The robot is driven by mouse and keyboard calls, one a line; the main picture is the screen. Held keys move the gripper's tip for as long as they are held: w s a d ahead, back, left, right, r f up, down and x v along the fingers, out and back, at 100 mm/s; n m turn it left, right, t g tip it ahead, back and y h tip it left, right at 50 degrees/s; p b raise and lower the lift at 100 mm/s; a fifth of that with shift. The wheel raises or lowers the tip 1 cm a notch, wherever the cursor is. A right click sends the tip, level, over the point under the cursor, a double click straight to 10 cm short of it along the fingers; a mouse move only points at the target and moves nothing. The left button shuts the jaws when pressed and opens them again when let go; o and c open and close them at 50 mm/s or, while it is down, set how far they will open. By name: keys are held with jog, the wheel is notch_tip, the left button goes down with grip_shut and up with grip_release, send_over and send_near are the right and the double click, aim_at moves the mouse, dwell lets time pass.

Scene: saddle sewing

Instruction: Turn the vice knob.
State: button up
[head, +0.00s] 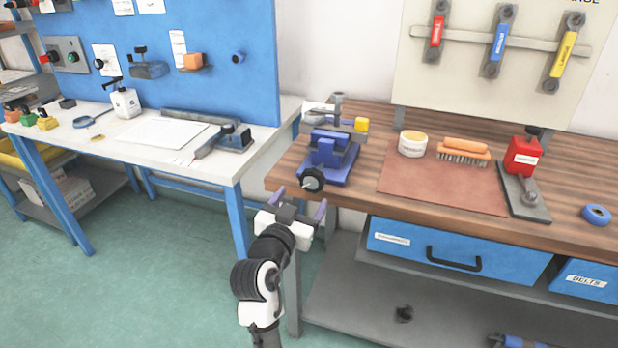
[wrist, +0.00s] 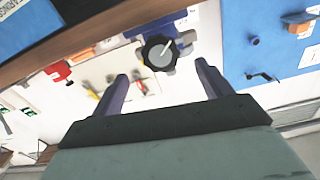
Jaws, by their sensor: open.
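The blue vice (head: 328,152) stands at the left end of the wooden workbench. Its round black knob (head: 312,180) faces out over the bench's front edge. In the wrist view the knob (wrist: 158,54) is seen nearly face-on, with a pale pointer-like mark on it. My gripper (head: 299,202) is open and empty, just in front of and slightly below the knob in the head view. In the wrist view its two purple fingers (wrist: 161,72) stand on either side of the knob's line. The knob appears beyond the fingertips, and no contact shows.
The wooden bench edge (head: 420,205) lies close to my gripper. A white table (head: 210,165) stands left. Blue drawers (head: 455,250) hang below the bench.

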aim_at(311, 183)
jog(key=p+x, duration=0.1)
jog(key=x, duration=0.7)
jog(key=shift+w+p, duration=0.15)
jog(key=shift+p, duration=0.15)
jog(key=c, duration=1)
jog(key=shift+f, duration=0.15)
